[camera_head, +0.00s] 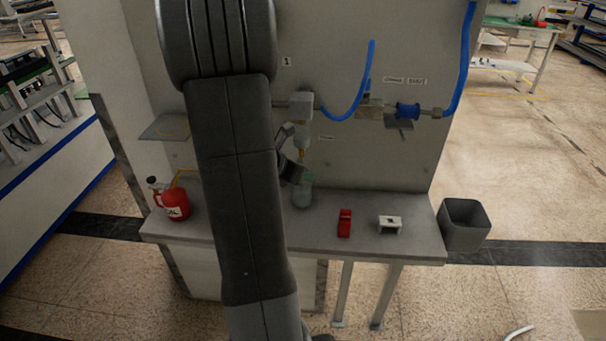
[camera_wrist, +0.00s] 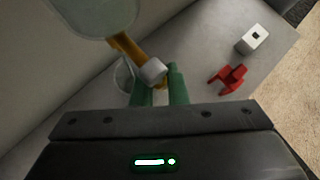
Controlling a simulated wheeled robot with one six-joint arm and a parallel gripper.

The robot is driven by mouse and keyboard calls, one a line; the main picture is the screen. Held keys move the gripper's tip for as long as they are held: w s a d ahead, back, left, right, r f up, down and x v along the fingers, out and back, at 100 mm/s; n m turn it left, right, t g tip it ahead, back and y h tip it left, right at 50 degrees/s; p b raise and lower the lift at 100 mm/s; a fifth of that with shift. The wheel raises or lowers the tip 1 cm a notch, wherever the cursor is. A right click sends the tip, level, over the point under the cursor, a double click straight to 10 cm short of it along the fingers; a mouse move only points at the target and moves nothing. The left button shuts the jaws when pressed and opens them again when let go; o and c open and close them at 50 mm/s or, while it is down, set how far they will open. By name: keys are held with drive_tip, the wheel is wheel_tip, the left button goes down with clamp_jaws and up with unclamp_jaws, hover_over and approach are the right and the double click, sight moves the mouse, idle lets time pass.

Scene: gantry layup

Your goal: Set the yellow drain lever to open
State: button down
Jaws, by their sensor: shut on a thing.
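The yellow drain lever (camera_wrist: 130,47) runs down from under a clear bowl (camera_wrist: 95,12) in the wrist view and ends in a pale grey tip between my green fingers. My gripper (camera_wrist: 158,82) is shut on the lever at that tip. In the head view, the yellow drain (camera_head: 301,154) shows as a small spot below the clear bowl (camera_head: 301,130), with my gripper (camera_head: 306,177) just under it. A glass jar (camera_head: 302,196) stands on the bench below. My fingers partly hide the lever's end, and its exact angle is hard to tell.
The grey bench (camera_head: 365,205) holds a red can (camera_head: 177,205), a red clamp-like part (camera_head: 344,223) and a white block (camera_head: 390,223). Blue hoses (camera_head: 366,85) hang on the panel. A grey bin (camera_head: 463,222) stands to the right.

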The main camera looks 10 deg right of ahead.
drive_tip(key=c, duration=1.5)
unclamp_jaws()
drive_tip(key=shift+o, duration=0.2)
drive_tip(key=v, duration=1.3)
drive_tip(key=shift+a+r+p, duration=0.3)
drive_tip(key=shift+p, duration=0.05)
drive_tip(key=shift+d, duration=0.1)
drive_tip(key=x, duration=1.3)
drive_tip(key=shift+d+f+b, duration=0.2)
drive_tip(key=shift+f+b, duration=0.1)
drive_tip(key=shift+b, duration=0.05)
